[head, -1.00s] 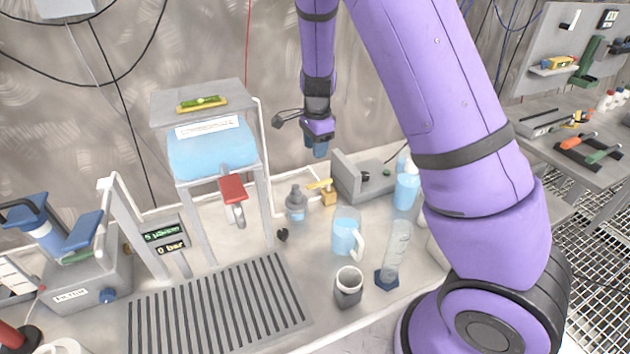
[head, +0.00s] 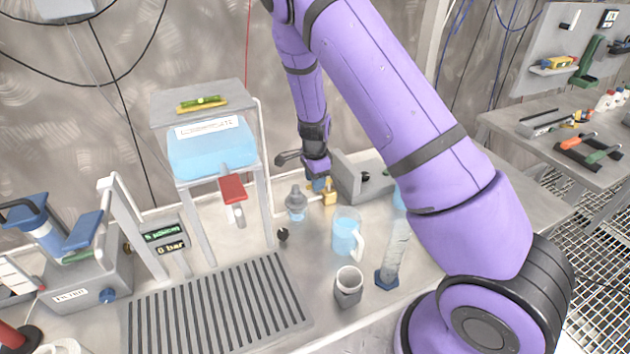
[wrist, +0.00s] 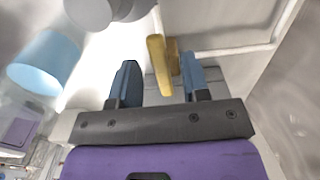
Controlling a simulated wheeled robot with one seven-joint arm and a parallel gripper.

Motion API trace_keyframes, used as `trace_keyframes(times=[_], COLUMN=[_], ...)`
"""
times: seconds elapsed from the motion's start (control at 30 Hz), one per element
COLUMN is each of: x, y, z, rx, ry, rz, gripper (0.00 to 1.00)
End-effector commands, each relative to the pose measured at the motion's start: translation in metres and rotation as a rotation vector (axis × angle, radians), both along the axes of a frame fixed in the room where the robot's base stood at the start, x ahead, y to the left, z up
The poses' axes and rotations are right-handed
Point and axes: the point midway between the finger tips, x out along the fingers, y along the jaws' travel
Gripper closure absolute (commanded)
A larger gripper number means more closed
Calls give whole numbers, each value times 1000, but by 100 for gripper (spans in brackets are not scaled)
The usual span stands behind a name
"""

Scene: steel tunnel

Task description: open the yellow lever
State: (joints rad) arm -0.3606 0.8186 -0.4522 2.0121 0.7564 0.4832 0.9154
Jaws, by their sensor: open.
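The yellow lever (wrist: 158,65) shows in the wrist view, long and narrow, on a small brass-coloured valve body (wrist: 173,58). In the head view the valve (head: 329,192) stands at the back of the bench and my gripper partly hides the lever. My gripper (head: 318,183) points down over it. In the wrist view my gripper (wrist: 158,75) is open, with one blue finger on each side of the lever. The lever appears closer to the right finger. I see no clear contact with either finger.
A grey bottle (head: 297,204) stands just left of the valve and a grey block (head: 358,177) just right. The slotted grate (head: 215,305) is clear.

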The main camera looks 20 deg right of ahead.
Motion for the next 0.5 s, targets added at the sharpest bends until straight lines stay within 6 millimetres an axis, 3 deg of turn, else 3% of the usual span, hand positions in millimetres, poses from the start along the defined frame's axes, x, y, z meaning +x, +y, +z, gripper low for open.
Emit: trace_keyframes(times=[0.37,0.5], x=[0,0], y=[0,0], z=[-6,-6], rx=[0,0], ry=[-1,-1], rz=[0,0], gripper=[57,85])
